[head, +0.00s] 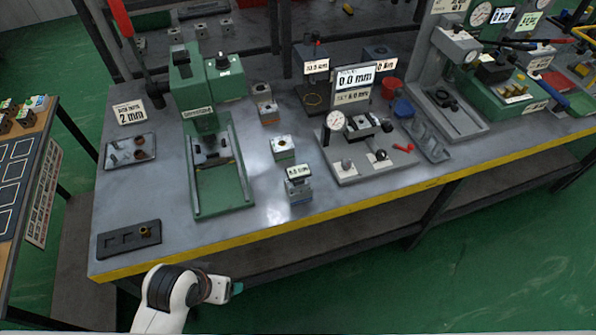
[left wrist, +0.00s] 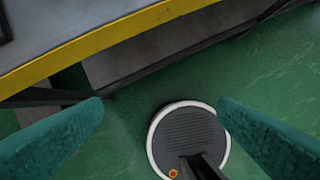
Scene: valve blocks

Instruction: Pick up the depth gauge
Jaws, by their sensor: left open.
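What looks like the depth gauge (head: 299,172) is a small device with a white display, seemingly reading 0.0 mm. It sits on a grey-blue block (head: 299,192) near the front edge of the workbench (head: 265,215), right of the green press. My left gripper (head: 236,288) is in front of the bench, off its yellow front edge, below and left of the gauge in the picture. The gauge is not in that view. My right gripper is not in view.
A green press (head: 222,185) stands left of the gauge. A metal block (head: 283,148) is just behind it. A grey fixture with a dial (head: 345,165) stands to the right. A black tray (head: 128,239) lies at the front left. Bench surface between tray and press is clear.

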